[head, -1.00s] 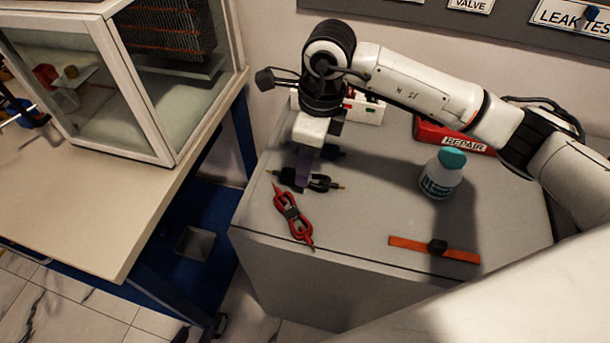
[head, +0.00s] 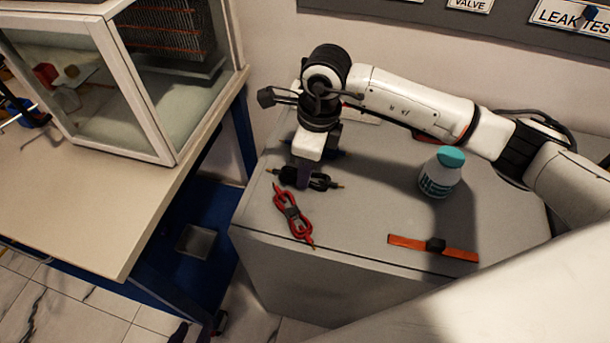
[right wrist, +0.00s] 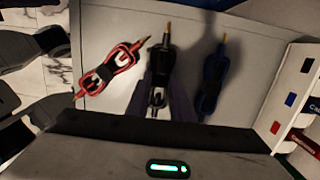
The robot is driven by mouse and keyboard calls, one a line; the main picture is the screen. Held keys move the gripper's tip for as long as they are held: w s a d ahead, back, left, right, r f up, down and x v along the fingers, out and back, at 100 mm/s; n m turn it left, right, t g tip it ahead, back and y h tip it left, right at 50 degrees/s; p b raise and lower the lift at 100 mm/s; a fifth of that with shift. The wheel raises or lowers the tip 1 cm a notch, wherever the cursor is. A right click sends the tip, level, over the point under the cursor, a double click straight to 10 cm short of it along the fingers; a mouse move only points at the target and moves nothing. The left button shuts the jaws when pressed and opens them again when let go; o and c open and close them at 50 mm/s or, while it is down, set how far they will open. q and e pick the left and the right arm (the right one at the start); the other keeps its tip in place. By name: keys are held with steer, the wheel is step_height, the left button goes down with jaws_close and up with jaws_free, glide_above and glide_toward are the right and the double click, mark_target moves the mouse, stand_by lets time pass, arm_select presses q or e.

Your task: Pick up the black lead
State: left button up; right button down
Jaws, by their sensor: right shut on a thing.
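The black lead (head: 320,182) lies coiled on the grey cabinet top, near its left edge. My right gripper (head: 304,182) points down at it and is shut on its bundle, with the lead at about table height. In the right wrist view the black lead (right wrist: 161,62) runs between the two purple fingers (right wrist: 160,102), its metal tip pointing away. The fingers hide part of it. My left gripper is not in view.
A red lead (head: 292,214) lies close in front, and a blue lead (right wrist: 213,78) lies on the other side. A glass-sided case (head: 120,90) stands left.

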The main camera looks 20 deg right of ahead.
steer(key=shift+r, duration=0.15)
step_height(320, 180, up, 10)
steer(key=b, duration=0.1)
stand_by(0.3)
stand_by(0.6)
